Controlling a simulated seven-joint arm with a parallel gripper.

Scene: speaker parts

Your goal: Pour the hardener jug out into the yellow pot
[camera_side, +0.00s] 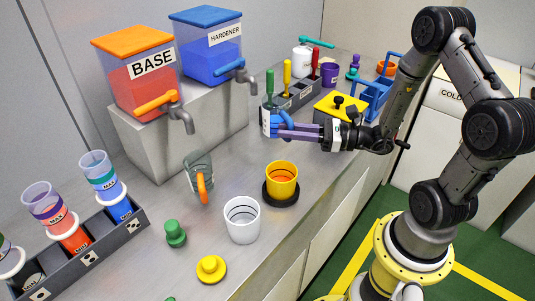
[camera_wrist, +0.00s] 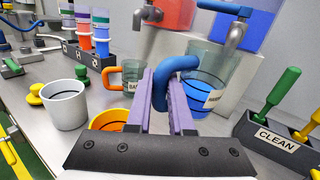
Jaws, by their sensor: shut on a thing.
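My gripper (camera_side: 284,127) has lavender fingers shut on the blue handle of the hardener jug (camera_side: 266,119). In the wrist view the fingertips (camera_wrist: 164,82) close around the handle, and the clear jug (camera_wrist: 209,72) shows a white label and bluish contents. The jug looks near upright; whether it is raised off the bench I cannot tell for sure. The yellow pot (camera_side: 282,181) stands on a black round base in front of the jug, with orange inside. Its rim and orange inside show partly behind my fingers in the wrist view (camera_wrist: 107,119).
A clear jug with orange handle (camera_side: 199,178) and a white cup (camera_side: 242,220) stand left of the pot. The rack of coloured-handled tools (camera_side: 300,97) is just behind the held jug. Dispensers for BASE (camera_side: 137,75) and HARDENER (camera_side: 212,48) stand on the raised block.

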